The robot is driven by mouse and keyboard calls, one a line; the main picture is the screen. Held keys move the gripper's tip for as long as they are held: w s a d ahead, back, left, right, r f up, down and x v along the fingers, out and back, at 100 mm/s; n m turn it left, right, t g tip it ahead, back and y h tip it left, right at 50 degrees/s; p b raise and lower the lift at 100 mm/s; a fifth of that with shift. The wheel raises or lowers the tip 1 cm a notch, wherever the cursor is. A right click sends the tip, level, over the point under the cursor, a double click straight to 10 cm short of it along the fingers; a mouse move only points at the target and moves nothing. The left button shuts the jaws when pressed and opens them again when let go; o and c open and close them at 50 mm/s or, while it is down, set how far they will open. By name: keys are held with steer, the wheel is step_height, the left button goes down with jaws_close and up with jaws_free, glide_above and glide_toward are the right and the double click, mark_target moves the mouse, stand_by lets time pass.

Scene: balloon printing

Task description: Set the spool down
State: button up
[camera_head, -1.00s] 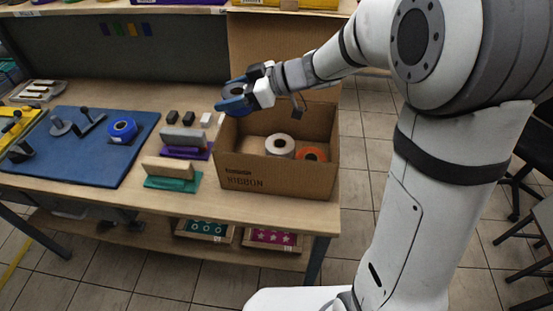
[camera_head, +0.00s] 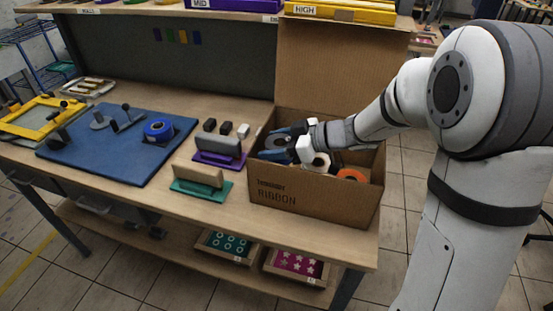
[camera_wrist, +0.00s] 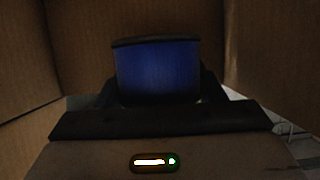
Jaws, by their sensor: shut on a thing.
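My gripper (camera_head: 278,144) is shut on a dark blue spool with a grey top. It holds the spool low inside the left part of the cardboard box (camera_head: 300,199) marked RIBBON. In the wrist view the blue spool (camera_wrist: 158,72) stands upright between the fingers, with brown box walls around it. The spool's underside is hidden, so I cannot tell whether it touches the box floor. A white spool (camera_head: 318,163), partly hidden by my gripper, and an orange spool (camera_head: 351,175) lie in the box to the right.
Another blue roll (camera_head: 158,131) sits on the blue mat (camera_head: 100,160) at left. Purple (camera_head: 219,158) and green (camera_head: 201,188) based blocks stand left of the box, with small dark and pale blocks behind. The box's raised back flap (camera_head: 340,65) stands behind my gripper.

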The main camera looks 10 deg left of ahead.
steer(key=shift+f, duration=1.8)
steer(key=shift+f, duration=0.1)
steer(key=shift+f+b, duration=0.3)
steer(key=shift+f, duration=0.2)
steer(key=o, duration=1)
steer(key=shift+r, duration=0.1)
